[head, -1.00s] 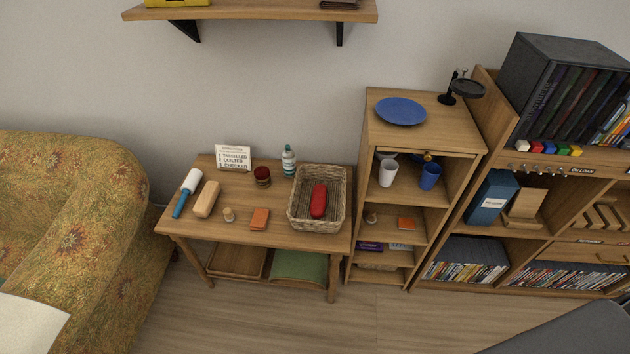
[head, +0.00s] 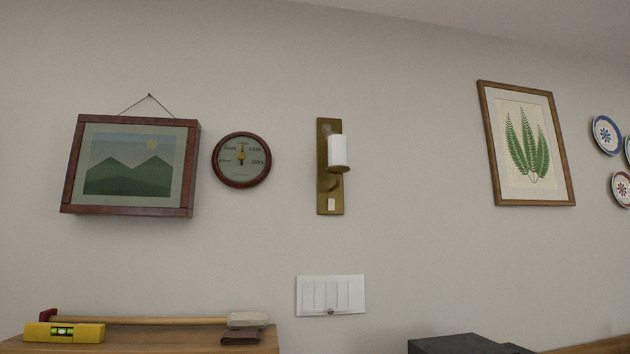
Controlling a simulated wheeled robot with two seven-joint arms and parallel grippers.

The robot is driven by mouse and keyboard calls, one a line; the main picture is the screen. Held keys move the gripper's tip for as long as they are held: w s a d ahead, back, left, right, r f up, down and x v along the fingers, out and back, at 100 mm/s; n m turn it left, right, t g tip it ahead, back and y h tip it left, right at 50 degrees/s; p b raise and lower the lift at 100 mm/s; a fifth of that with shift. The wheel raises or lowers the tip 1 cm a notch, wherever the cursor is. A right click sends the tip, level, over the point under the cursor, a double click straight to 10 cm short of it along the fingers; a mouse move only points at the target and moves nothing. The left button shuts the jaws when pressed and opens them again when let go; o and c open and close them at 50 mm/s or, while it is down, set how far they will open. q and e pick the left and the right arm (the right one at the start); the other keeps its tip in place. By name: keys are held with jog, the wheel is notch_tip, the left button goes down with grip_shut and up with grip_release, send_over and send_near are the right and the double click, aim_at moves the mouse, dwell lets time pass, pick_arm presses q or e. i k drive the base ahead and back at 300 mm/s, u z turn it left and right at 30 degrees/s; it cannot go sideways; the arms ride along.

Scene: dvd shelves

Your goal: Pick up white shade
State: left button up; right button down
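A white shade (head: 338,150), a short upright cylinder, stands on the small round cup of a brass wall sconce (head: 324,190). The sconce's tall flat backplate is fixed to the wall near the middle of the head view. A small white switch shows low on the backplate. Neither of my grippers is in view.
A shelf (head: 150,341) at lower left holds a yellow level (head: 64,332), a hammer (head: 150,320) and a dark wallet-like item (head: 241,336). A switch panel (head: 330,295) is below the sconce. A landscape picture (head: 130,167), round dial (head: 241,160) and fern picture (head: 524,145) hang on the wall.

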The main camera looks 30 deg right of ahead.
aim_at(337, 144)
jog(key=u, duration=2.2)
jog(key=k, duration=2.05)
jog(key=z, duration=2.55)
jog(key=i, duration=0.5)
jog(key=z, duration=0.1)
